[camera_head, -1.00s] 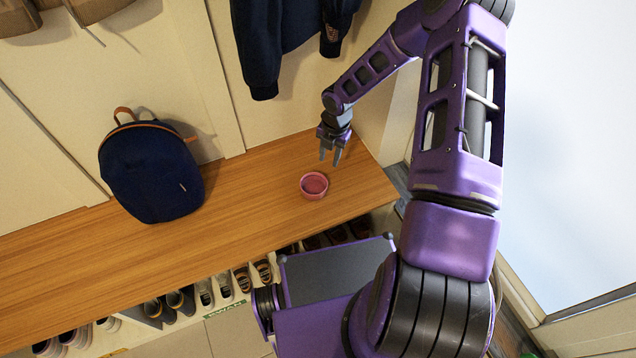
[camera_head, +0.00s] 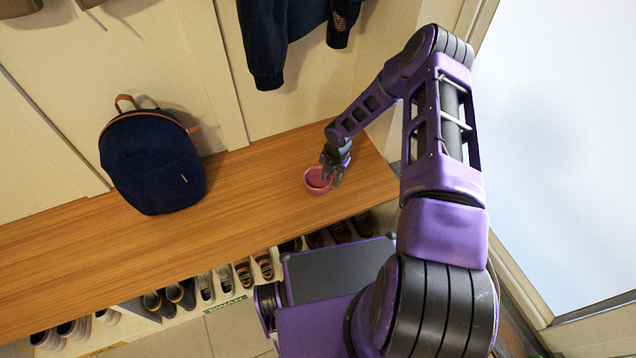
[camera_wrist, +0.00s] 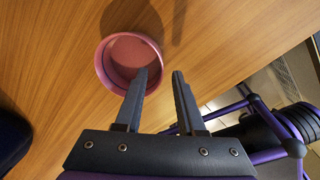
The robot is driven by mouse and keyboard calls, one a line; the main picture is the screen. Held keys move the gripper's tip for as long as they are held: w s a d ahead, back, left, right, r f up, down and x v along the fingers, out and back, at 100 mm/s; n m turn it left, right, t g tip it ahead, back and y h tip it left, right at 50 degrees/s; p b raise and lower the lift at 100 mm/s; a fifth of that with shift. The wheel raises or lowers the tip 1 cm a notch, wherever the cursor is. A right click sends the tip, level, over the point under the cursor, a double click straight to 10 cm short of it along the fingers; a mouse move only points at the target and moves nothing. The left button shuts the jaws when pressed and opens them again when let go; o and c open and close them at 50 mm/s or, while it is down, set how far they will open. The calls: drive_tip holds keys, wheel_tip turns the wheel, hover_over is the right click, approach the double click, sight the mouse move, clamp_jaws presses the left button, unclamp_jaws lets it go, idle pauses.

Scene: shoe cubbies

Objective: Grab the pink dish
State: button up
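The pink dish (camera_head: 316,181) is a small round bowl sitting upright on the wooden bench top, near its right end. In the wrist view the dish (camera_wrist: 112,77) lies at the upper left. My gripper (camera_head: 332,179) is low at the right side of the dish in the head view. In the wrist view my gripper (camera_wrist: 160,74) is open, with a clear gap between its fingers. The left finger's tip overlaps the dish's right rim, and the right finger is outside the dish. I cannot tell whether the finger touches the rim.
The wooden bench (camera_head: 250,200) is clear between the dish and a navy backpack (camera_head: 152,162) at left. A dark jacket (camera_head: 268,40) hangs on the wall above. Several shoes (camera_head: 243,273) stand in cubbies below the bench.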

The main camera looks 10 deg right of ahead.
sight(318, 181)
wheel_tip(318, 181, down, 3)
drive_tip(key=shift+r, duration=0.1)
clamp_jaws()
drive_tip(key=shift+w, duration=0.1)
idle(1.3)
